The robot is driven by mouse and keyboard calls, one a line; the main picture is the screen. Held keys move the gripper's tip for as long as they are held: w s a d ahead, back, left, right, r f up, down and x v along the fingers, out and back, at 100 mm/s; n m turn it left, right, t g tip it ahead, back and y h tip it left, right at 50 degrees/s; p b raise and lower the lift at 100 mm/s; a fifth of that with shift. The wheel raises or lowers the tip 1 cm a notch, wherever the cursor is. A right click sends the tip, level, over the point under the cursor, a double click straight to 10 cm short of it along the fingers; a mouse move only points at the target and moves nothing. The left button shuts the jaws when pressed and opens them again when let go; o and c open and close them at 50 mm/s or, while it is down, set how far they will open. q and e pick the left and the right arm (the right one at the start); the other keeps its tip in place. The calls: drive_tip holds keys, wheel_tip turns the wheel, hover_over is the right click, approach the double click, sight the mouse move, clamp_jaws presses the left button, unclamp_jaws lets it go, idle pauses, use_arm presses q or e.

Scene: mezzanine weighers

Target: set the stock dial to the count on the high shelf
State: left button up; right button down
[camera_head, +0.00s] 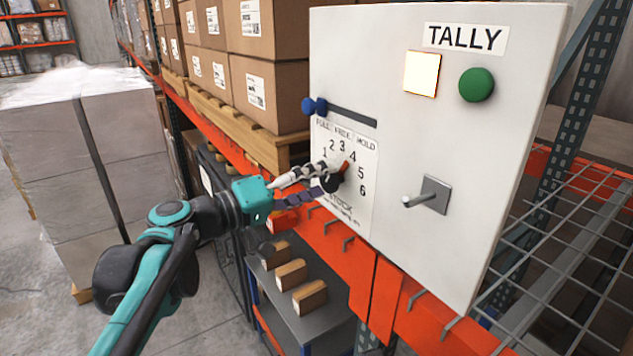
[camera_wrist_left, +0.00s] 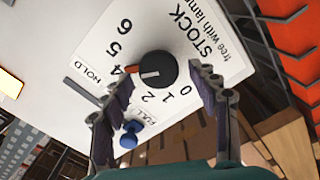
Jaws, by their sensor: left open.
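The stock dial (camera_head: 333,183) is a black knob with an orange pointer on a white panel (camera_head: 450,130) labelled TALLY. It also shows in the left wrist view (camera_wrist_left: 160,70), where the orange pointer is turned toward the 4. Printed numbers ring the dial. My left gripper (camera_head: 322,178) is at the dial and partly covers it in the head view. In the wrist view its fingers (camera_wrist_left: 163,92) are open, one toward each side of the dial; I cannot tell whether they touch it. Cartons (camera_head: 255,75) stand on a rack shelf behind the panel. My right gripper is out of view.
A blue slider knob (camera_head: 314,106) sits at the FULL end of its slot. The panel has a lit square lamp (camera_head: 422,74), a green button (camera_head: 476,84) and a metal peg (camera_head: 425,196). Below is a cart (camera_head: 310,325) with brown blocks. A wrapped pallet load (camera_head: 90,160) stands left.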

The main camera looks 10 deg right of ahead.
use_arm(q)
drive_tip(key=v, duration=1.2)
drive_tip(key=s+a+f+n+y+b, duration=0.1)
drive_tip(key=s+a+f+y+b, duration=0.15)
drive_tip(key=f+b, duration=0.7)
drive_tip(key=s+a+f+y+b, duration=0.1)
drive_tip(key=s+f+y+b, duration=0.15)
drive_tip(key=f, duration=1.35)
drive_tip(key=s+a+f+n+y+b, duration=0.1)
drive_tip(key=f+y+b, duration=0.35)
drive_tip(key=f, duration=0.75)
drive_tip(key=s+a+f+y+b, duration=0.2)
drive_tip(key=a+f+b, duration=0.3)
drive_tip(key=f, duration=0.5)
drive_tip(key=s+a+f+y+b, duration=0.2)
drive_tip(key=a+f+b, duration=0.3)
drive_tip(key=f, duration=0.5)
drive_tip(key=s+a+f+t+y+b, duration=0.1)
drive_tip(key=a+f+b, duration=0.4)
drive_tip(key=f, duration=0.6)
drive_tip(key=s+y+b, duration=0.1)
drive_tip(key=y+b, duration=0.1)
drive_tip(key=shift+s+a+b, duration=0.2)
drive_tip(key=shift+s+b, duration=0.1)
drive_tip(key=shift+s, duration=0.05)
drive_tip(key=shift+f+y, duration=0.1)
drive_tip(key=shift+y, duration=0.15)
